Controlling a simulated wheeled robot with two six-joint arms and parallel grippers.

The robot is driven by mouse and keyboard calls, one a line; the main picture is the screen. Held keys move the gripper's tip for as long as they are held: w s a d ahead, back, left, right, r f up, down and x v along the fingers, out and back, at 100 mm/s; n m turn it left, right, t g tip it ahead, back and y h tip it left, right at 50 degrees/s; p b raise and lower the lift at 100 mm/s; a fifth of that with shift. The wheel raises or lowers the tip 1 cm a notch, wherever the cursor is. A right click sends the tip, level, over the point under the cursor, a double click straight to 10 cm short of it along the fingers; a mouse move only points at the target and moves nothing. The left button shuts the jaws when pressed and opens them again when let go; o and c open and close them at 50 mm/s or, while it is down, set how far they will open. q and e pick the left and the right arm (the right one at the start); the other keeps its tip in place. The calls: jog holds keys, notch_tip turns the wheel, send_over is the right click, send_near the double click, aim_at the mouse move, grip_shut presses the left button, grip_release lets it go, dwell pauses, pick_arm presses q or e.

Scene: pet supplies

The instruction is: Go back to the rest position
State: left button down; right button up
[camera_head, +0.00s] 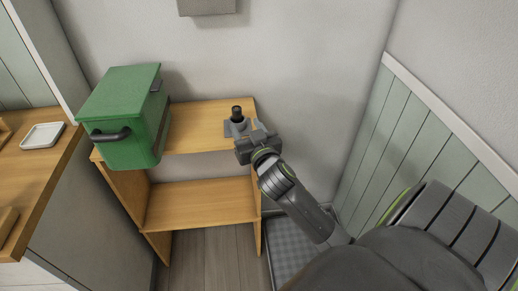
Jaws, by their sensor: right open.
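My right gripper (243,129) is over the right end of the wooden shelf's top board (200,118). Its jaws are open. A small dark, upright cylinder (237,113) shows at the jaws; I cannot tell whether they touch it. My right arm comes in from the lower right. My left gripper is not in view.
A green box (125,115) with a dark handle stands on the shelf's left end. The lower board (200,203) is bare. A counter with a white dish (42,136) is at the left. A grey mat or tray (290,250) lies on the floor below my arm.

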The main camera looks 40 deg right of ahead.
jog(key=v, duration=0.9)
jog(key=s+f+n+g+y+p, duration=0.1)
jog(key=s+f+g, duration=0.25)
jog(key=f, duration=1.35)
jog(key=s+f+n+g+y+p, duration=0.15)
jog(key=f+g, duration=0.35)
jog(key=f, duration=1.2)
jog(key=s+a+f+g, duration=0.1)
jog(key=s+f+g, duration=0.1)
jog(key=s+f, duration=0.4)
jog(key=s+f+g+y+p, duration=0.1)
jog(key=s+f+g, duration=0.2)
jog(key=s+f, duration=0.4)
jog(key=s+a+f+g, duration=0.1)
jog(key=s+f, duration=0.5)
jog(key=s, duration=1.3)
jog(key=shift+a+f+g+p, duration=0.3)
jog(key=shift+a+g+p, duration=0.05)
jog(key=shift+g, duration=0.5)
jog(key=shift+y, duration=0.25)
